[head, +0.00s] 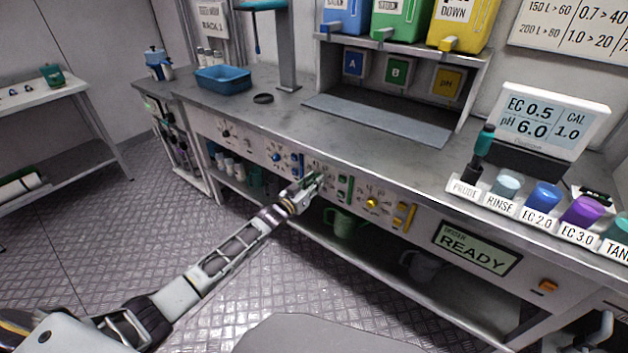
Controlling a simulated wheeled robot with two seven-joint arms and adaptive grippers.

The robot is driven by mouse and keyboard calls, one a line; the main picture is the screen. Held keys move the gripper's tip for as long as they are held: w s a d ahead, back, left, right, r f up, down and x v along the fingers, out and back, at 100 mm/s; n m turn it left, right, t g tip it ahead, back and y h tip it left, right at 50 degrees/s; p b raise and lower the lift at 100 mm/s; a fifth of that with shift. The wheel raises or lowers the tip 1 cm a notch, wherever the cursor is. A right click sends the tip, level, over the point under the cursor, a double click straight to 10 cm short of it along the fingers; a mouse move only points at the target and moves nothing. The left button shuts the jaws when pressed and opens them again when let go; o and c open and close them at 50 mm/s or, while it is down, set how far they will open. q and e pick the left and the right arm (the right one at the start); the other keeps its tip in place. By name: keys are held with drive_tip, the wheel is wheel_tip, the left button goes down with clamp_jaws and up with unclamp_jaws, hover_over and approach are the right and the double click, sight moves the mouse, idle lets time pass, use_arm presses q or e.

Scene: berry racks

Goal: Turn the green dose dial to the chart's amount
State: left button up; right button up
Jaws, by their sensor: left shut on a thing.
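My left gripper (314,184) reaches the front panel of the bench and is shut at the green dose dial's place, between the blue and yellow controls. Its fingers hide most of the dial, so I cannot read its setting. A green lever (345,188) stands just right of the gripper. The chart (575,28) on the wall at the upper right is cut off by the frame; it shows lines such as "150 L > 60" and "200 L > 80".
Blue dial (276,157) and yellow dial (371,203) flank the gripper. A display (476,248) reads "READY". Blue, green and yellow tanks stand above the bench (290,120). A meter (550,120) and several labelled cups stand at the right. The left floor is clear.

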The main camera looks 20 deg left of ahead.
use_arm(q)
drive_tip(key=shift+m+p, duration=1.25)
drive_tip(key=shift+m, duration=3.85)
use_arm(e)
wheel_tip(320, 180, down, 8)
drive_tip(key=s+d, duration=0.1)
drive_tip(key=d, duration=0.1)
drive_tip(key=shift+s+d+f+t, duration=0.15)
drive_tip(key=shift+s+d+t, duration=0.05)
drive_tip(key=shift+t, duration=0.1)
use_arm(q)
drive_tip(key=o, duration=1.1)
drive_tip(key=shift+c, duration=0.2)
